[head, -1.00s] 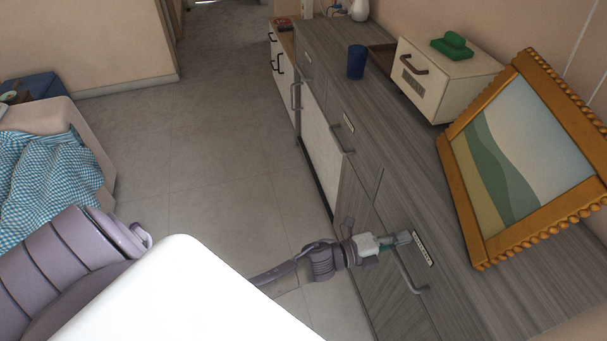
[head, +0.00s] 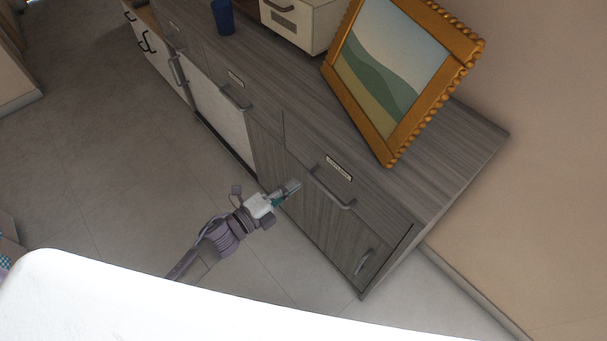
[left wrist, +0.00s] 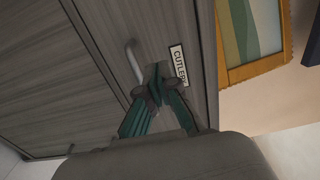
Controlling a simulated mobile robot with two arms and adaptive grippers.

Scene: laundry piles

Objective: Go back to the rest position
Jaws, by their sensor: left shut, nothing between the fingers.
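My left gripper (head: 291,188) is in front of the grey wooden cabinet (head: 440,190), near the drawer handle (head: 333,190) below a small label. In the left wrist view its fingers (left wrist: 158,75) are closed together with nothing between them. The label (left wrist: 178,65) reads "CUTLERY", and the handle (left wrist: 134,62) lies just left of the fingertips. I cannot tell from these views whether the fingers touch the drawer front. My right gripper is not in view.
A gold-framed picture (head: 395,70), a blue cup (head: 223,17) and a cream box with a drawer (head: 300,22) stand on the cabinet top. Another handle (head: 363,262) is on the lower door. Grey floor (head: 110,170) is clear left of the cabinet.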

